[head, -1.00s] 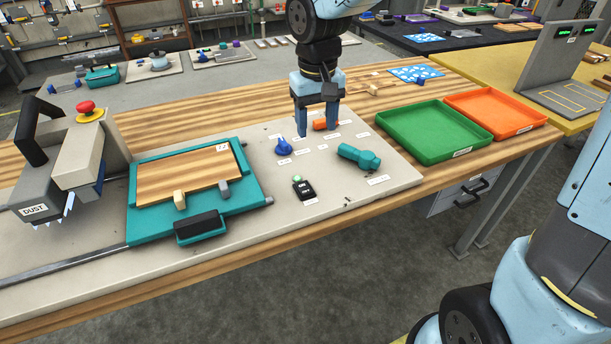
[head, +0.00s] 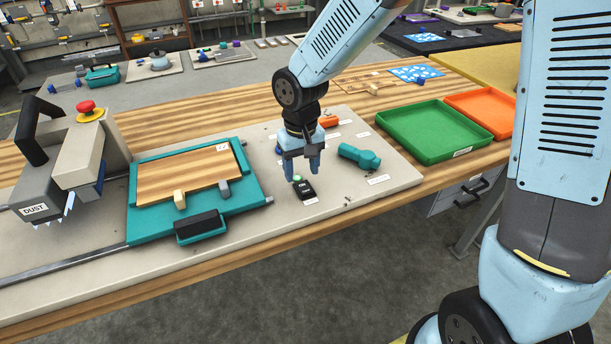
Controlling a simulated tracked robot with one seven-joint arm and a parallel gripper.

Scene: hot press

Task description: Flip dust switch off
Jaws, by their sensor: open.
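My gripper (head: 303,170) is open and empty, its fingers pointing down just above and behind a small black switch box (head: 306,191). The box has a green part at its far left corner and a white label in front. I cannot tell whether the fingers touch it. A grey unit (head: 45,190) at the far left carries a "DUST" label (head: 34,209). An orange control (head: 328,122) sits behind my gripper. A blue knob is mostly hidden behind my gripper. A teal handle (head: 358,156) lies to the right. The small panel labels are too small to read.
A teal press plate (head: 255,185) with a wooden board (head: 185,172) lies left of the controls. A red emergency button (head: 86,107) tops the left unit. Green (head: 435,132) and orange (head: 483,113) trays stand at the right.

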